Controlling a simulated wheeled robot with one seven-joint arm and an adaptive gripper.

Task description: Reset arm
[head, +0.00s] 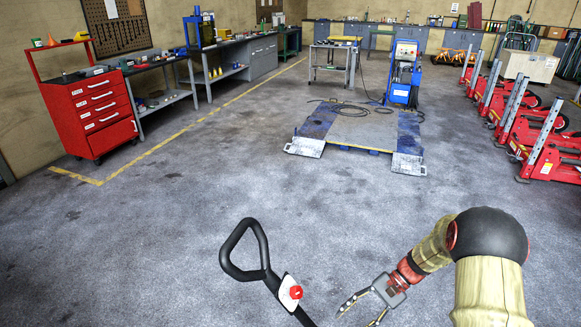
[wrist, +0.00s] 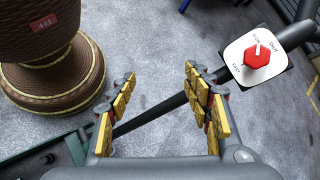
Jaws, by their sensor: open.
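My gripper (head: 362,308) is open and empty at the lower right in the head view. In the wrist view its two yellow-padded fingers (wrist: 160,105) are spread apart, with the dark handle shaft passing beyond them. The trolley jack's black loop handle (head: 228,262) rises at the lower middle, left of my gripper. Its white plate with a red knob (head: 295,292) is apart from the fingers. In the wrist view the red knob (wrist: 256,56) sits at the upper right, on a plate with printed lettering. The jack's body is mostly out of view.
A red tool cabinet (head: 92,112) and workbenches line the left wall. A blue lift platform (head: 352,132) lies on the floor ahead. Red floor jacks (head: 545,150) stand in a row at the right. The grey floor between is clear.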

